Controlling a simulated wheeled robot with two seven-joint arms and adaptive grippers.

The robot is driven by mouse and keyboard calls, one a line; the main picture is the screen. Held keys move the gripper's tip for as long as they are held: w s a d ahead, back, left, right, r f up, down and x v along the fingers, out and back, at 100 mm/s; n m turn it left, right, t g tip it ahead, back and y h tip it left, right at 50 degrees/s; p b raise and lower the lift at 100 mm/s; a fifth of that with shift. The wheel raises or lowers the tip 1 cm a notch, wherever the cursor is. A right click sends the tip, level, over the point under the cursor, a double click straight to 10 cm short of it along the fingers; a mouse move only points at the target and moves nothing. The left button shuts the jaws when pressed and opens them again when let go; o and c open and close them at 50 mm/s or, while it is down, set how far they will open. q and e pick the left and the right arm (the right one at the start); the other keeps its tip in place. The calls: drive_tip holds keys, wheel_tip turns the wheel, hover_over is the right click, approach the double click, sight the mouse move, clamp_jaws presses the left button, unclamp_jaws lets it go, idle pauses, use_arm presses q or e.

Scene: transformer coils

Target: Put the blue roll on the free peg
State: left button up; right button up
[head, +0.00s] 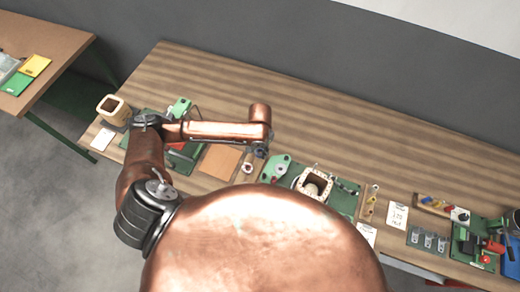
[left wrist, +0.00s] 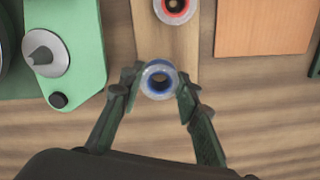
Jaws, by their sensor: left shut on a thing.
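The blue roll (left wrist: 158,82), a pale-rimmed ring with a blue centre, sits between the fingertips of my left gripper (left wrist: 157,88) in the left wrist view. The gripper is shut on it, over the end of a light wooden strip (left wrist: 160,45); I cannot tell whether the roll touches the strip. A roll with a red centre (left wrist: 175,8) is farther along the strip. A grey cone-tipped peg (left wrist: 45,52) with no roll on it stands on a green plate (left wrist: 85,20) to the left. In the head view my left gripper (head: 259,150) is partly hidden. My right gripper is not in view.
In the head view a green board with a square coil frame (head: 313,185) lies right of the gripper. A brown board (head: 220,161) lies left of it. Small parts and a red tool (head: 495,247) are at the far right. The table's back (head: 330,110) is clear.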

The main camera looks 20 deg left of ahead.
use_arm(q)
drive_tip(key=shift+f, duration=0.25)
drive_tip(key=shift+f+p, duration=0.3)
drive_tip(key=shift+f, duration=0.2)
idle(0.4)
drive_tip(key=o, duration=1)
drive_tip(key=shift+c, duration=0.2)
drive_tip(key=shift+o, duration=0.6)
drive_tip(key=shift+o, duration=1.4)
drive_tip(key=shift+d+r, duration=0.1)
